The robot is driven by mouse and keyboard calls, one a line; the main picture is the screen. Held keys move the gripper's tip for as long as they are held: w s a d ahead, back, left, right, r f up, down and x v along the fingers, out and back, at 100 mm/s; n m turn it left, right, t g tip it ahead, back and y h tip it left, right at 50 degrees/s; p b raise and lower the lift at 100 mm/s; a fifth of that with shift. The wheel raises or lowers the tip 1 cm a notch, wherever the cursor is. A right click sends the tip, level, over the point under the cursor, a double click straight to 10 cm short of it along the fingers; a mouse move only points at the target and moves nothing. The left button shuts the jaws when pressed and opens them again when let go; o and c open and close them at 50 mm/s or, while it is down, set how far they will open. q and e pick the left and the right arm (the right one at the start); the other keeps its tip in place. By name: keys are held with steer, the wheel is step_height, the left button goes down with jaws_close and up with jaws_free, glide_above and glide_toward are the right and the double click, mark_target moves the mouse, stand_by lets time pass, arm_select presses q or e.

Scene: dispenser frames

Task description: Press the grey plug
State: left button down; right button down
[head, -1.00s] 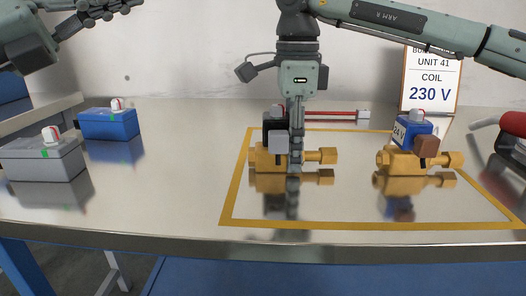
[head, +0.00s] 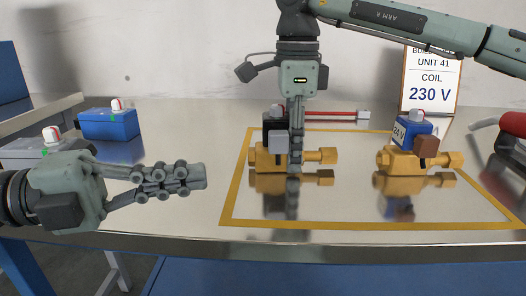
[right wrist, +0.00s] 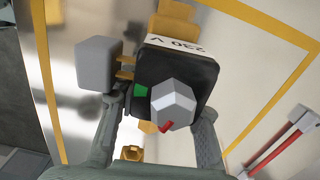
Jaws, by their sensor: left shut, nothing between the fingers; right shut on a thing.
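The grey plug (head: 279,144) is at the near side of the black coil (head: 273,122) on the left brass valve (head: 322,156). In the right wrist view the grey plug (right wrist: 98,64) stands a little apart from the black coil (right wrist: 176,82), with brass pins bare between them. This coil is labelled 230 V and has a grey knob with a red mark. My right gripper (head: 295,162) points down, shut on the black coil, one finger on each side. My left gripper (head: 200,176) is shut and empty, pointing right, over the bench's front left, apart from the plug.
A blue 24 V coil (head: 413,128) with a brown plug (head: 427,148) is on the right brass valve (head: 398,162). A grey box (head: 30,146) and a blue box (head: 110,125) stand at left. A sign (head: 431,80) reads COIL 230 V. A red-handled tool (head: 325,113) lies behind.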

mark_target(278, 142)
arm_select(q)
steer(key=shift+x, duration=2.35)
steer(key=x, duration=0.5)
steer(key=shift+d+r, duration=0.1)
steer(key=shift+d, duration=0.15)
steer(key=w, duration=0.3)
steer(key=shift+w+a, duration=0.3)
steer(key=shift+w, duration=0.3)
steer(key=shift+w+a, duration=0.1)
steer(key=shift+w, duration=0.95)
arm_select(e)
steer(key=shift+s, duration=0.1)
